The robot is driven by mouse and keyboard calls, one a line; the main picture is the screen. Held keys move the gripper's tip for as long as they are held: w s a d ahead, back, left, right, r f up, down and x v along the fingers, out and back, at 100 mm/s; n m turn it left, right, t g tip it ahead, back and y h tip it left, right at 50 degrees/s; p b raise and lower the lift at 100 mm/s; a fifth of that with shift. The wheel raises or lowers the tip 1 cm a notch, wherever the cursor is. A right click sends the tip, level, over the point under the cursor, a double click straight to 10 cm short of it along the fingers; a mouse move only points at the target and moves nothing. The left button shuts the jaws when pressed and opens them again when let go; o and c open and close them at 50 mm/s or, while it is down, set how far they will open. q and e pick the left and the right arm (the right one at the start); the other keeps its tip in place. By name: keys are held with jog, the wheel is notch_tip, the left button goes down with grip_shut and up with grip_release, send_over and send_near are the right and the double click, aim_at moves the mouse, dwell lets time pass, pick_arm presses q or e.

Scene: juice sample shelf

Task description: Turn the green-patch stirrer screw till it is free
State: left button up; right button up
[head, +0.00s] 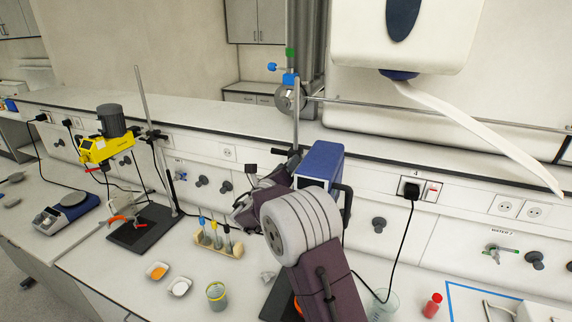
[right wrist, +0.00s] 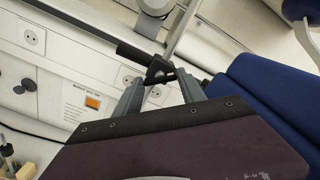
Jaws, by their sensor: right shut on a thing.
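The blue stirrer (head: 322,160) hangs on an upright metal rod (head: 296,125) behind my right arm. A dark clamp (head: 290,152) joins it to the rod; the clamp also shows in the right wrist view (right wrist: 135,53). A small green patch (head: 290,52) shows high above the rod. My right gripper (right wrist: 160,78) has its two grey fingers on either side of a black screw (right wrist: 158,70) at the clamp and is shut on it. The screw's threads and any patch on it cannot be made out. My left gripper is not in view.
A yellow stirrer (head: 106,148) stands at the left on its own stand. The bench holds a wooden rack (head: 218,243), dishes, a green beaker (head: 216,294) and a red bottle (head: 432,305). A black cable hangs from the wall socket (head: 411,190) at the right.

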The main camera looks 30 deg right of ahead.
jog(key=n+p, duration=0.5)
jog(key=n, duration=0.4)
jog(key=shift+r+n, duration=0.1)
jog(key=shift+n, duration=0.2)
dwell(0.6)
jog(key=o, duration=1.4)
jog(key=shift+d, duration=0.1)
jog(key=shift+c, duration=0.2)
jog(key=shift+w+d+f, duration=0.1)
jog(key=shift+d+f, duration=0.1)
jog(key=shift+d, duration=0.05)
jog(key=b+v, duration=0.3)
jog(key=v, duration=0.6)
